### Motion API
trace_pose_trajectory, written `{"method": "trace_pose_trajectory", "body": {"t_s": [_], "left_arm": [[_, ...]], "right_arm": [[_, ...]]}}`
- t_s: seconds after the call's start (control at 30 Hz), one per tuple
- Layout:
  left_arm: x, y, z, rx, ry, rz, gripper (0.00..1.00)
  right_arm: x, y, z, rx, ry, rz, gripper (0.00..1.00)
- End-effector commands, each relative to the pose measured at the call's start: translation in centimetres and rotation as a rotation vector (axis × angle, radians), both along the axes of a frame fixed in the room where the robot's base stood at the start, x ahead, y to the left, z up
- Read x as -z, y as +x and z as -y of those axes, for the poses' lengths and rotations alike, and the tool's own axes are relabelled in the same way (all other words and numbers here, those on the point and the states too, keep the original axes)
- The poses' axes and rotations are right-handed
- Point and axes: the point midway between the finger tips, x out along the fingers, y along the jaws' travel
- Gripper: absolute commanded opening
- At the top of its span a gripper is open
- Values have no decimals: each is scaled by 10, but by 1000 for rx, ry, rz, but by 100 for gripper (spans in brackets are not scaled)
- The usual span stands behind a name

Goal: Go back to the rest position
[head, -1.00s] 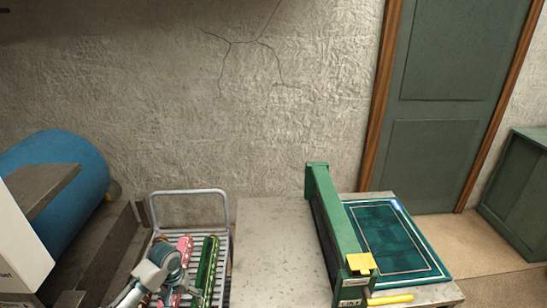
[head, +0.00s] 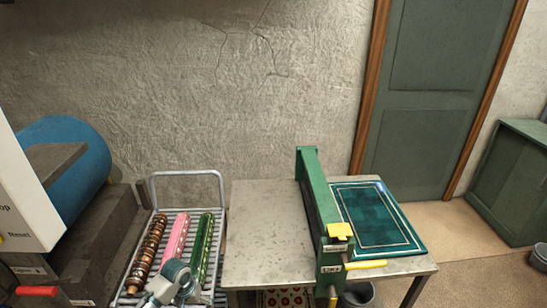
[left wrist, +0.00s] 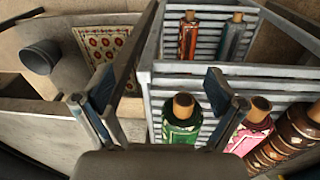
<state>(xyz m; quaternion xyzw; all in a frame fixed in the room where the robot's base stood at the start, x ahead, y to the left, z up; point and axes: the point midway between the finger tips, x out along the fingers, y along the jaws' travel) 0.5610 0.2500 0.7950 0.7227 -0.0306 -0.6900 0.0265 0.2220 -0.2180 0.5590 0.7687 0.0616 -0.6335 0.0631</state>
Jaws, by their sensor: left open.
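My left arm shows at the bottom of the head view, over the near end of the metal cart (head: 187,172). Its gripper (left wrist: 160,95) is open and empty in the left wrist view, fingers wide apart. A green rolled rug (head: 203,245), a pink one (head: 176,238) and a brown patterned one (head: 147,252) lie side by side on the cart's slats. In the left wrist view the green roll (left wrist: 181,122) lies by the right finger, with the pink roll (left wrist: 254,130) and brown roll (left wrist: 295,140) to the right. My right gripper is not in view.
A green scrubber machine (head: 318,205) stands on the grey table (head: 260,220), beside a flat teal rug (head: 375,217). A blue drum (head: 75,165) and dark steps stand left. A bucket (head: 540,258) sits at right. More rolls (left wrist: 188,38) lie on slats in the wrist view.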

Motion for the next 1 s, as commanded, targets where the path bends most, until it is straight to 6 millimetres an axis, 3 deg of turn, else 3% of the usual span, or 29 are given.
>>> {"method": "trace_pose_trajectory", "body": {"t_s": [0.1, 0.27, 0.37, 0.47, 0.6, 0.7, 0.83, 0.9, 1.0], "left_arm": [[35, -11, 16, 24, -24, 17, 95], [92, -32, 40, 53, -54, 52, 95], [141, -61, 55, 71, -72, 79, 95], [197, -108, 65, 83, -79, 108, 95], [268, -199, 64, 98, -50, 133, 95], [303, -266, 56, 119, -7, 132, 95], [327, -335, 45, 149, 44, 120, 95], [333, -360, 41, 163, 64, 113, 95], [337, -380, 39, 175, 83, 108, 95]], "right_arm": [[10, -3, -9, -4, 8, -7, 0], [25, -6, -6, -5, 11, -13, 0], [38, -10, -4, -6, 13, -21, 0], [53, -16, -3, -8, 11, -27, 0], [73, -26, -4, -10, 6, -34, 0], [85, -33, -3, -12, 4, -40, 0], [96, -40, -4, -13, 2, -44, 0], [100, -43, -3, -13, 1, -46, 0], [103, -45, -2, -15, 3, -48, 0]]}}
